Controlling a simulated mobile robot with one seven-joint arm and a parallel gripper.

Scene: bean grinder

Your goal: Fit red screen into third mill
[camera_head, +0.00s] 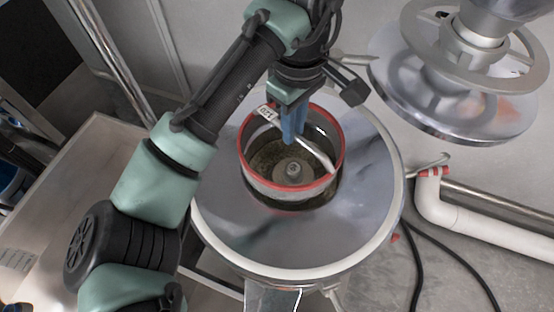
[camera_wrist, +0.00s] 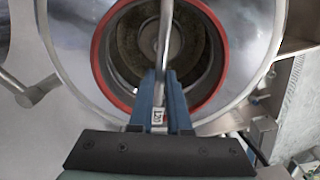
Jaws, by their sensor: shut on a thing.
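The red screen (camera_head: 342,152) is a round metal ring with a red rim and a bar handle across its top. It sits at the central opening of the mill (camera_head: 300,240), a wide shiny round pan. Its silvery wall shows below the rim on the near side; I cannot tell whether it is fully seated. My gripper (camera_head: 293,128) points down and is shut on the screen's bar handle, by a small white label. In the wrist view the red rim (camera_wrist: 97,62) encircles the opening, and my gripper (camera_wrist: 162,108) grips the near end of the bar.
A raised metal lid assembly (camera_head: 455,105) hangs at the upper right, beside the mill. A white pipe (camera_head: 445,212) and black cables (camera_head: 450,255) lie at the right. A table (camera_head: 70,215) stands at the left. A grey central hub (camera_head: 293,172) shows inside the opening.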

